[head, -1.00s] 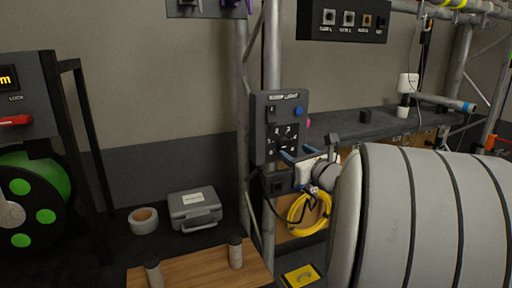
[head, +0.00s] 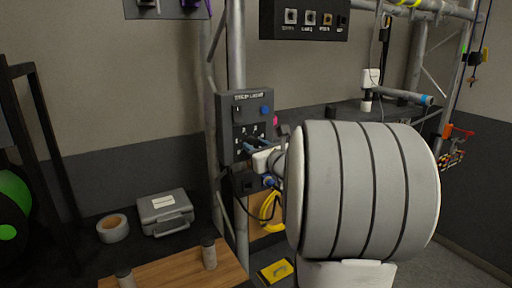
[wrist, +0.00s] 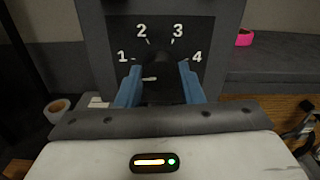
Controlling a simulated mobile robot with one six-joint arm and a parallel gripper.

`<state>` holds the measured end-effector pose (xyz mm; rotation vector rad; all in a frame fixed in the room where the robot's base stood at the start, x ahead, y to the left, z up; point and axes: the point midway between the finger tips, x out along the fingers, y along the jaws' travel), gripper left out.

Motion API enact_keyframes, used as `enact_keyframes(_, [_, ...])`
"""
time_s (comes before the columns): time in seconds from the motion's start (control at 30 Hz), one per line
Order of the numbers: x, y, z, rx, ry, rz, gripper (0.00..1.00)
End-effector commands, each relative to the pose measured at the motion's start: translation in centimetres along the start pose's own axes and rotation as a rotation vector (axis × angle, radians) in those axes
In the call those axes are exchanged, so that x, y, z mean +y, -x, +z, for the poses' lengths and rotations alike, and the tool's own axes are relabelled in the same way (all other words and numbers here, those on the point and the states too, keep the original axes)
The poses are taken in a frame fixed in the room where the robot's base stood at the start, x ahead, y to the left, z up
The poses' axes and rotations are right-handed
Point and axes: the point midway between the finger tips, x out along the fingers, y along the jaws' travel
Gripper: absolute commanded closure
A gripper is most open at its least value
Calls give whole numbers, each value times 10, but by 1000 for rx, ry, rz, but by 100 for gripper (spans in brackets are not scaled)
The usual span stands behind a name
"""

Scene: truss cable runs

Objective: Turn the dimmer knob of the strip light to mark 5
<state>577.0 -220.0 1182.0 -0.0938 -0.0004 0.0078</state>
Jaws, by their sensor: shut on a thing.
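The strip light's dimmer box (head: 246,112) is a dark grey panel on the truss upright, with a black dial plate (wrist: 205,37). Marks 1, 2, 3 and 4 show in the wrist view; mark 5 is not visible there. The black dimmer knob (wrist: 160,64) sits at the dial's middle. A short pale line shows on its left side; I cannot tell surely which mark it points to. My gripper (wrist: 160,77) is shut on the knob, one blue finger on each side. In the head view my gripper (head: 256,146) reaches the dial from the right; the knob is mostly hidden.
A blue button (head: 265,110) is on the box above the dial. A dark shelf (head: 325,115) runs behind my arm. A yellow cable coil (head: 268,208) hangs below. A grey case (head: 165,211) and a tape roll (head: 112,228) lie at the left. A pink item (wrist: 244,38) is right of the box.

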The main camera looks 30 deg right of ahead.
Motion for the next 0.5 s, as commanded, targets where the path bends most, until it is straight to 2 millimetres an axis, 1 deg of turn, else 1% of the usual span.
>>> enact_keyframes(0.03, [0,0,0,0,0,0,75])
enact_keyframes(0.2, [0,0,0,0,0,0,89])
enact_keyframes(0.5, [0,0,-2,0,-37,0,89])
